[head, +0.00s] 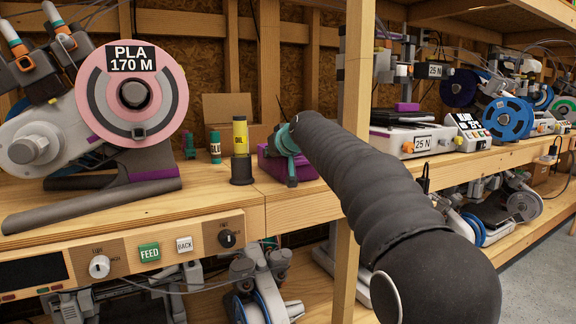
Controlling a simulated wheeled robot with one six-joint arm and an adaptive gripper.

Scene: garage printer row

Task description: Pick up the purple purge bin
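The purple purge bin (268,164) sits on the wooden shelf, right of the yellow oil bottle. My black sleeved arm reaches in from the lower right, and its teal and dark gripper (291,180) is at the bin's near side. The gripper overlaps the bin in the view and hides part of its front and top. I cannot tell whether the fingers touch the bin or whether they are open or shut.
The yellow oil bottle (241,140) on a dark base stands close left of the bin, with small green-capped bottles (215,147) beside it. A pink spool (163,95) is at left. A wooden post (345,250) stands right of the bin, behind my arm.

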